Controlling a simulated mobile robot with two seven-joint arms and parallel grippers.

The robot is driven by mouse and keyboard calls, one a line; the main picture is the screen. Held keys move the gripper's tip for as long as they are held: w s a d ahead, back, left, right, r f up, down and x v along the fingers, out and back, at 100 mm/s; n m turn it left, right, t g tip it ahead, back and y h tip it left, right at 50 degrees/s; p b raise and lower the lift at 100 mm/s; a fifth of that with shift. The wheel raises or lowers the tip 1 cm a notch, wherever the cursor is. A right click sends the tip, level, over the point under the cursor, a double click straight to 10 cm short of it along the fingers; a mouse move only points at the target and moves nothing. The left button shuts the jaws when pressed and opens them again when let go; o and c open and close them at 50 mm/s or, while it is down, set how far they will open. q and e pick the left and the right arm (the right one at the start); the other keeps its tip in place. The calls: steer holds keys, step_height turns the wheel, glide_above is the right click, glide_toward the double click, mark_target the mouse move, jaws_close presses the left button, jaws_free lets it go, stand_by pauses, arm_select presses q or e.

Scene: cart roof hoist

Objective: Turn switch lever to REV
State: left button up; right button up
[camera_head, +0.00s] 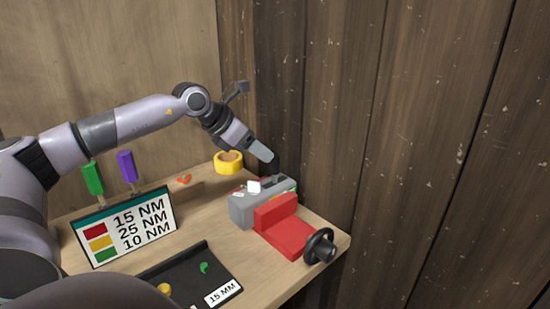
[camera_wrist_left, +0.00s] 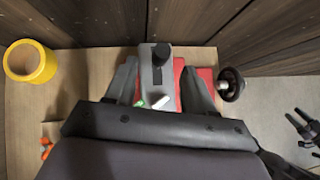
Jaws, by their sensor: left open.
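The grey switch box (camera_head: 241,209) stands at the back right of the bench, beside a red vise (camera_head: 283,226). In the left wrist view, a black-knobbed lever (camera_wrist_left: 160,52) rises from the grey box (camera_wrist_left: 146,70). White and green parts show on the box nearer my wrist. My left gripper (camera_head: 267,154) is above the box, pointing down. In the left wrist view, its open fingers (camera_wrist_left: 159,72) lie either side of the box and lever with nothing held. Whether they touch the lever is unclear. I cannot read the switch markings.
A yellow tape roll (camera_head: 228,168) sits behind the box. A black handwheel (camera_head: 320,247) sticks out at the vise's right end. A torque sign (camera_head: 124,226) and a dark tray (camera_head: 160,277) are at the front left. A wooden wall (camera_head: 330,110) stands close behind and right.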

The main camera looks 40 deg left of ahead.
mark_target(275, 161)
arm_select(q)
steer(key=shift+p+x, duration=0.9)
steer(key=shift+x, duration=2.55)
steer(key=shift+d, duration=0.1)
jaws_close()
